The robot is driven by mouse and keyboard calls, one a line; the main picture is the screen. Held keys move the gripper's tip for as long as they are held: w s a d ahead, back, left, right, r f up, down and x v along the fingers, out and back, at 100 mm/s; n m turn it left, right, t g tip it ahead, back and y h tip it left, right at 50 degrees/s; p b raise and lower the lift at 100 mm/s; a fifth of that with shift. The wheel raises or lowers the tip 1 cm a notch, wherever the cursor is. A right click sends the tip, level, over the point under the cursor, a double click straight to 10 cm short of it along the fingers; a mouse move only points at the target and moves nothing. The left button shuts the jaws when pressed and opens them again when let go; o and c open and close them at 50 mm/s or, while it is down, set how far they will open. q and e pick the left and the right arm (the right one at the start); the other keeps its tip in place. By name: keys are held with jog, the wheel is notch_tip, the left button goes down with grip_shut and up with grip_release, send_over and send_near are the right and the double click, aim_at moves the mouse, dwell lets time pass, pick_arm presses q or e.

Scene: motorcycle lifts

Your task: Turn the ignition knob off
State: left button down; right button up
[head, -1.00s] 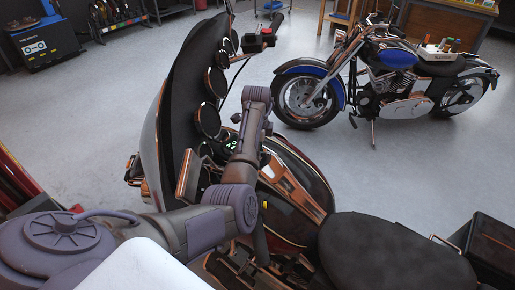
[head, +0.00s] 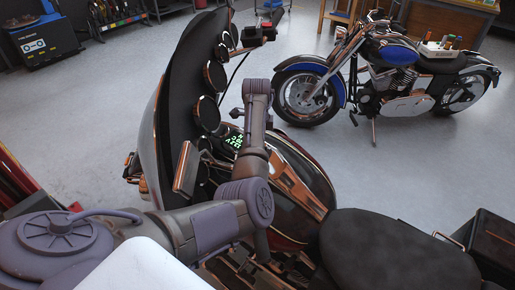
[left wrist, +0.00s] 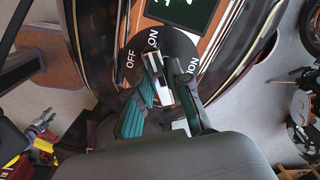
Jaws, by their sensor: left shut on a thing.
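The ignition knob (left wrist: 157,66) shows in the left wrist view as a silver bar on a round black dial (left wrist: 176,45). The dial carries a white OFF label at its left, an ON label at the top and another ON label at the right. The bar's upper end lies close below the top ON label. My left gripper (left wrist: 163,84) has its teal fingers on either side of the bar and is shut on it. The knob is hidden in the head view behind my left arm. My right gripper is in neither view.
The knob is on the console of a large motorcycle, below a lit green display (head: 233,142). The windscreen (head: 175,110) rises at the left and the black seat (head: 390,250) lies at the right. A blue motorcycle (head: 390,75) stands beyond, across open floor.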

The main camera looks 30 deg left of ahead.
pick_arm(q)
jog(key=n+b, duration=0.3)
jog(key=b, duration=0.2)
jog(key=n+b, duration=0.3)
jog(key=b, duration=0.2)
jog(key=shift+f+n, duration=0.2)
jog(key=shift+n, duration=0.2)
jog(key=shift+r+n+b, duration=0.1)
jog(key=shift+n+b, duration=0.9)
jog(key=shift+n, duration=0.1)
jog(key=shift+r+n+b, duration=0.1)
jog(key=shift+n+b, duration=0.5)
jog(key=shift+n, duration=0.4)
jog(key=c, duration=1.1)
grip_release()
jog(key=shift+r, duration=0.1)
